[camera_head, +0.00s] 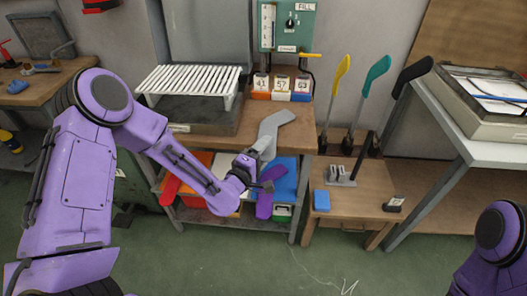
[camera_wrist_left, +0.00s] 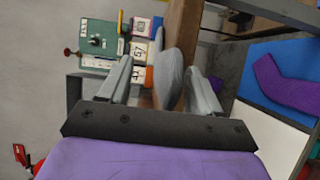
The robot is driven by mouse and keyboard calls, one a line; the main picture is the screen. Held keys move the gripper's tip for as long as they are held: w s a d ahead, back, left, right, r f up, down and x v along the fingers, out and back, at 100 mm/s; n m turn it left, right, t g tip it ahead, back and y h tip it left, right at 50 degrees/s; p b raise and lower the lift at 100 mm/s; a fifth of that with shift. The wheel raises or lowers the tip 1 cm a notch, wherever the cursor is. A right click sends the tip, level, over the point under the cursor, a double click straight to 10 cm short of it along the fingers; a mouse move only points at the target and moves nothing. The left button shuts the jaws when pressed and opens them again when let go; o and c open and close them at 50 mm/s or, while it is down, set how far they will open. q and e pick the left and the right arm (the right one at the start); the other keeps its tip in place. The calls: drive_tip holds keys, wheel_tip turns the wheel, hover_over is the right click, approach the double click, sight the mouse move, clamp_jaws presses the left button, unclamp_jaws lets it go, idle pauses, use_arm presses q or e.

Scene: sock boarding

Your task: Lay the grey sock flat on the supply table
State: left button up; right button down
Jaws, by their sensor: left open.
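In the left wrist view the grey sock (camera_wrist_left: 170,72) shows between the two separated fingers (camera_wrist_left: 164,80), with gaps on both sides. The gripper is open. I cannot tell whether the sock touches the table along its whole length. Only part of my right arm shows at the lower right; its gripper is out of view.
A white slatted rack (camera_head: 190,80) stands on the table's left. Number cards (camera_head: 281,85) and a green control panel (camera_head: 287,25) are behind. Below lies a purple sock (camera_head: 265,205) by a blue surface (camera_head: 285,180). Yellow (camera_head: 341,75), teal (camera_head: 376,72) and black (camera_head: 412,74) sock shapes stand right.

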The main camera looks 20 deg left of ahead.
use_arm(q)
drive_tip(key=shift+f, duration=0.1)
idle(0.5)
drive_tip(key=shift+f+b, duration=0.5)
drive_tip(key=shift+b, duration=0.1)
drive_tip(key=s+a, duration=0.1)
drive_tip(key=s, duration=0.6)
drive_tip(key=shift+s+a, duration=0.2)
drive_tip(key=shift+s, duration=0.2)
idle(0.7)
